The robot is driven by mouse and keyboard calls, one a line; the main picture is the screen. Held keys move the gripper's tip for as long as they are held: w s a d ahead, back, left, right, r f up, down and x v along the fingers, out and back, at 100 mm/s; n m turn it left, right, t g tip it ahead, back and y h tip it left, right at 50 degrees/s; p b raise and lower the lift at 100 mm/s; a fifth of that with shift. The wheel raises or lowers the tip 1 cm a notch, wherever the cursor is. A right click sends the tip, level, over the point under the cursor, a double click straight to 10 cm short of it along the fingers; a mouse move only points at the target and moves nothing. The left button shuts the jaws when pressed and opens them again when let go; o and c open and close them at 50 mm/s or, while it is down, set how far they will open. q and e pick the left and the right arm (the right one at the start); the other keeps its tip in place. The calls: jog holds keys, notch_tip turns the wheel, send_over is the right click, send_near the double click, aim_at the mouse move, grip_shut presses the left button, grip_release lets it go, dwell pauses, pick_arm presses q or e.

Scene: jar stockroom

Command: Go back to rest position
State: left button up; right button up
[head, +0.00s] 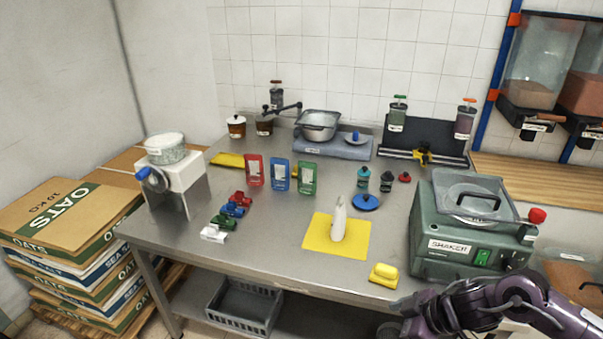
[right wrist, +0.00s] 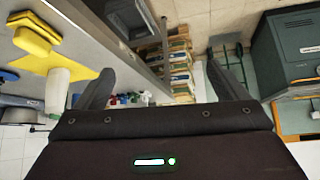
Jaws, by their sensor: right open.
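My right arm comes in at the lower right of the head view, in front of the green shaker machine (head: 470,230). My right gripper (right wrist: 165,75) shows in the right wrist view with its two dark fingers wide apart and nothing between them. The white bottle (head: 338,220) stands on a yellow mat (head: 315,238) on the steel table (head: 270,225), apart from the gripper. The bottle also shows at the left of the right wrist view (right wrist: 57,92). My left gripper is not in either view.
A yellow sponge-like block (head: 383,276) lies near the table's front edge. Red, blue and green pouches (head: 280,175) stand mid-table. Stacked oats boxes (head: 65,215) are at the left. A grey crate (head: 243,306) sits below. The table's front middle is clear.

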jog(key=w+d+f+m+t, duration=0.1)
jog(key=w+f+m+t, duration=0.15)
jog(key=f, duration=0.65)
jog(key=w+d+f+m+t, duration=0.1)
jog(key=w+f+m, duration=0.15)
jog(key=f, duration=0.55)
jog(key=s+d+f+m+h, duration=0.1)
jog(key=s+d+f, duration=0.1)
jog(key=f, duration=0.4)
jog(key=s+d+f+m+h, duration=0.1)
jog(key=s+f+h, duration=0.1)
jog(key=f, duration=0.3)
jog(key=s+d+f+m+g+h, duration=0.2)
jog(key=s+f, duration=1.1)
jog(key=s, duration=0.2)
jog(key=s+a+f+g, duration=0.1)
jog(key=s+f, duration=0.3)
jog(key=s, duration=0.7)
jog(key=s+a+f+g+h, duration=0.1)
jog(key=s+a+f+g, duration=0.1)
jog(key=s, duration=1)
notch_tip(320, 180, down, 2)
jog(key=shift+f+m+g+h+b, duration=0.1)
jog(key=shift+m+g+h+b, duration=0.25)
jog(key=shift+g, duration=0.4)
